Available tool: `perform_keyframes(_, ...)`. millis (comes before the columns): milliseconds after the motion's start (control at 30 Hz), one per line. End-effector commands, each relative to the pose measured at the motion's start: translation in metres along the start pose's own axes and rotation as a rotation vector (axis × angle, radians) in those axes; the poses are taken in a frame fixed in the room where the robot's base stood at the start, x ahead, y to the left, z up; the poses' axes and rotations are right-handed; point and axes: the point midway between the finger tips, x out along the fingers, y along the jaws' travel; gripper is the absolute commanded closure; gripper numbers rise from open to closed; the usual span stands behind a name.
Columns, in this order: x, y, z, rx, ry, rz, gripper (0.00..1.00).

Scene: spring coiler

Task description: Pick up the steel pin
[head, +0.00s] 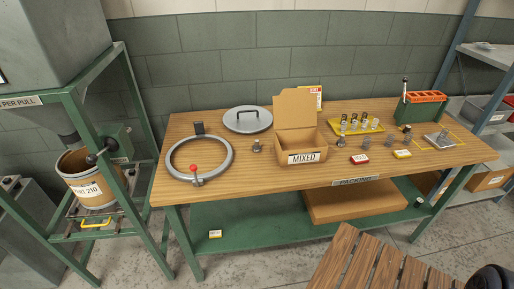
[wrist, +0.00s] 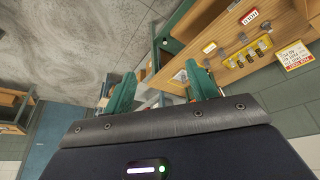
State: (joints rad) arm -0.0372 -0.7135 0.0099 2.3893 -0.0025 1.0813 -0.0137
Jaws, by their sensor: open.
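I cannot single out the steel pin for certain. Several small grey metal pieces stand on the wooden bench (head: 230,185) in the head view. One small metal piece (head: 257,146) stands alone left of the cardboard box. Others stand near the yellow tray (head: 358,128) and further right, by a flat grey plate (head: 437,140). They are too small to tell apart. My gripper (wrist: 162,92) shows in the wrist view with its two green fingers spread and nothing between them. It is away from the bench top pieces, and the bench appears tilted beyond it.
The open cardboard box marked MIXED (head: 303,158) stands mid-bench. A grey ring with a red knob (head: 200,158) and a round lid (head: 247,119) lie left. A green tool box (head: 420,107) stands back right. A slatted wooden surface (head: 375,265) is in front.

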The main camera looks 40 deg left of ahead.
Motion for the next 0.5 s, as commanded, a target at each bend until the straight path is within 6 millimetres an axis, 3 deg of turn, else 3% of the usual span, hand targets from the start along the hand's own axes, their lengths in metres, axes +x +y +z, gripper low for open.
perform_keyframes(267,-0.013,-0.035,-0.056,-0.143,-0.033,-0.026,0.42)
perform_keyframes(500,-0.024,-0.095,-0.12,-0.326,-0.072,-0.058,0.42)
